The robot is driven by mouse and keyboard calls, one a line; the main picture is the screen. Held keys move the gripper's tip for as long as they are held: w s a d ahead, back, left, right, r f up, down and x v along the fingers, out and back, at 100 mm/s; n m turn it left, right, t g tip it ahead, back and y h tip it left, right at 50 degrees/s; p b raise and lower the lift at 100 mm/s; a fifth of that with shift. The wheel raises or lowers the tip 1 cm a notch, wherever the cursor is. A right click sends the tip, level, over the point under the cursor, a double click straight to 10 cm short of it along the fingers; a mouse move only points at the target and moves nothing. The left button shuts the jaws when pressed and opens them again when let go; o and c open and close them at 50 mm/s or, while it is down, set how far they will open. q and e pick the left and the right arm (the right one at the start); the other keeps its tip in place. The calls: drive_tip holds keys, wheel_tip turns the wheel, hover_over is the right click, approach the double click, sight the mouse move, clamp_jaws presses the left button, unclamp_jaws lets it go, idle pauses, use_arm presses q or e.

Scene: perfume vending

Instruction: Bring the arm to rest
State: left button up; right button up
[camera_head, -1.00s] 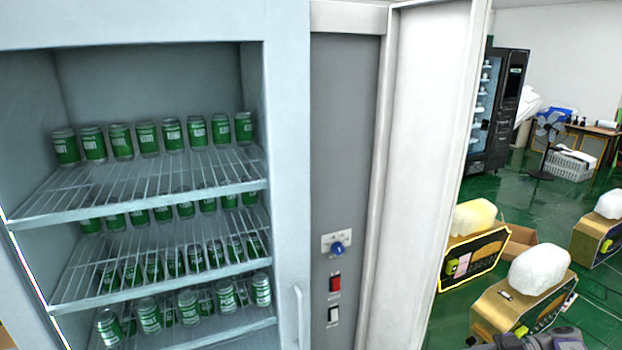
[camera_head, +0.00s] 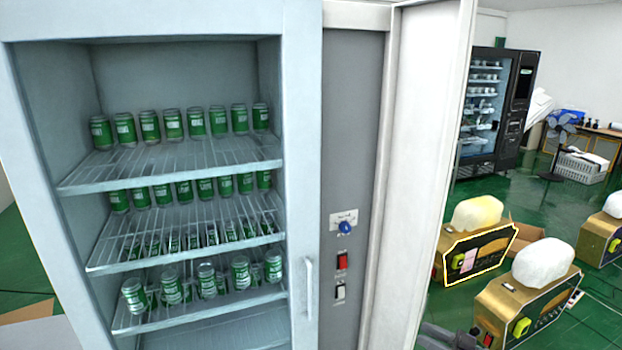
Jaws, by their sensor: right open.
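A small dark grey part of my right gripper (camera_head: 450,338) shows at the bottom edge, right of the cabinet's open door. It is open, and most of it is cut off by the frame. I see nothing held in the part that shows. It appears in front of the gold machine (camera_head: 528,302) at the lower right, and I cannot tell how far apart they are. My left gripper is not in view.
A white cabinet (camera_head: 302,120) with green cans (camera_head: 173,124) on wire shelves fills the left. Its grey panel has a blue knob (camera_head: 345,227) and switches. The white door (camera_head: 425,150) stands open. A black vending machine (camera_head: 505,110) and green floor lie behind.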

drive_tip(key=w+a+f+m+t+h+b, duration=0.1)
drive_tip(key=w+a+f+m+t+h, duration=0.1)
drive_tip(key=a+f+m+h, duration=0.3)
drive_tip(key=w+a+f+m+t+h+b, duration=0.2)
drive_tip(key=w+f+m+t, duration=0.15)
drive_tip(key=f, duration=0.35)
drive_tip(key=s+a+f+m+g+h+b, duration=0.1)
drive_tip(key=s+a+f+m+g+h, duration=0.15)
drive_tip(key=s+f, duration=0.35)
drive_tip(key=s+a+f+m+g+h+b, duration=0.1)
drive_tip(key=s+a+f+m+g+h, duration=0.2)
drive_tip(key=f, duration=0.6)
drive_tip(key=s+a+f+g, duration=0.3)
drive_tip(key=s, duration=0.5)
drive_tip(key=s+a+f+g+b, duration=0.1)
drive_tip(key=s+a+f+g, duration=0.2)
drive_tip(key=s, duration=0.6)
drive_tip(key=s+a+f+g+b, duration=0.1)
drive_tip(key=s+a+f+g, duration=0.2)
drive_tip(key=s, duration=0.6)
drive_tip(key=shift+s+f+n+g, duration=0.25)
drive_tip(key=shift+f+n+g, duration=0.15)
drive_tip(key=shift+g, duration=0.1)
drive_tip(key=shift+d, duration=0.1)
